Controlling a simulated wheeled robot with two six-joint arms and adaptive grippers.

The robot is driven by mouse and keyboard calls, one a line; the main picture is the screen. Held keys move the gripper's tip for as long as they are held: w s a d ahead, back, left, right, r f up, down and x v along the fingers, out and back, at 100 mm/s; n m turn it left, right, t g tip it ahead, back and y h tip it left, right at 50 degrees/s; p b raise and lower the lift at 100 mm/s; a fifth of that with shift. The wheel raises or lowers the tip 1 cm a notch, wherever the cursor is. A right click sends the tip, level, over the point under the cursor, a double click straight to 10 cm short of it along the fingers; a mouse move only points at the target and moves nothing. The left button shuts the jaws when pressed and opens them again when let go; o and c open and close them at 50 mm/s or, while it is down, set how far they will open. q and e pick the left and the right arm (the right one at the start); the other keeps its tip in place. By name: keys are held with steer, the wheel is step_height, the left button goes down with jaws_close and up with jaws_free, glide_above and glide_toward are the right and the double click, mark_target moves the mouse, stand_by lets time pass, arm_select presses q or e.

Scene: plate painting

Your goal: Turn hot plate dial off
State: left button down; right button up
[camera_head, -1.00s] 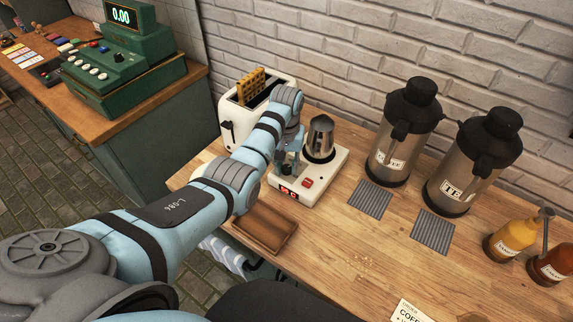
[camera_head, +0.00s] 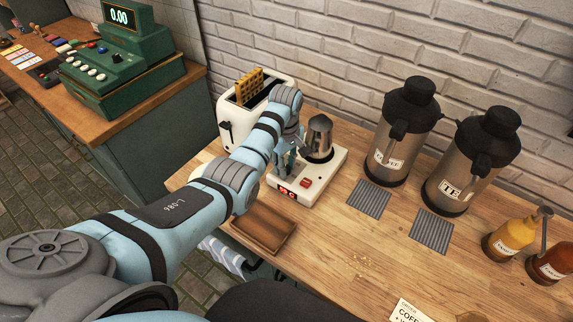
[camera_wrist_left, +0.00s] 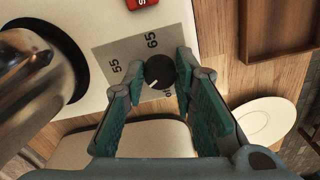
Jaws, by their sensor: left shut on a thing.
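The white hot plate (camera_head: 325,172) stands on the wooden counter with a small red-lit display (camera_head: 286,192) and a red switch (camera_head: 306,183) on it. A metal pitcher (camera_head: 319,138) sits on its heating disc. In the left wrist view the black dial (camera_wrist_left: 160,71) has a white pointer mark facing toward the lower left of the picture. Labels 55 and 65 show around it, and a third label is partly hidden. My left gripper (camera_wrist_left: 158,78) is shut on the dial, a finger on either side; in the head view the gripper (camera_head: 288,165) partly hides that spot.
A white toaster (camera_head: 232,118) stands behind my left arm. A brown wooden tray (camera_head: 264,232) lies in front of the hot plate. Two tall dispensers, coffee (camera_head: 396,150) and tea (camera_head: 455,180), stand to the right. The counter's front middle is mostly clear.

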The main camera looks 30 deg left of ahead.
arm_select(q)
steer(key=n, duration=0.6)
steer(key=shift+a, duration=0.1)
steer(key=n, duration=0.4)
steer(key=shift+f+n, duration=0.1)
steer(key=shift+n, duration=0.9)
steer(key=shift+f, duration=0.1)
steer(key=c, duration=1.6)
jaws_free()
steer(key=o, duration=0.3)
steer(key=shift+a, duration=0.1)
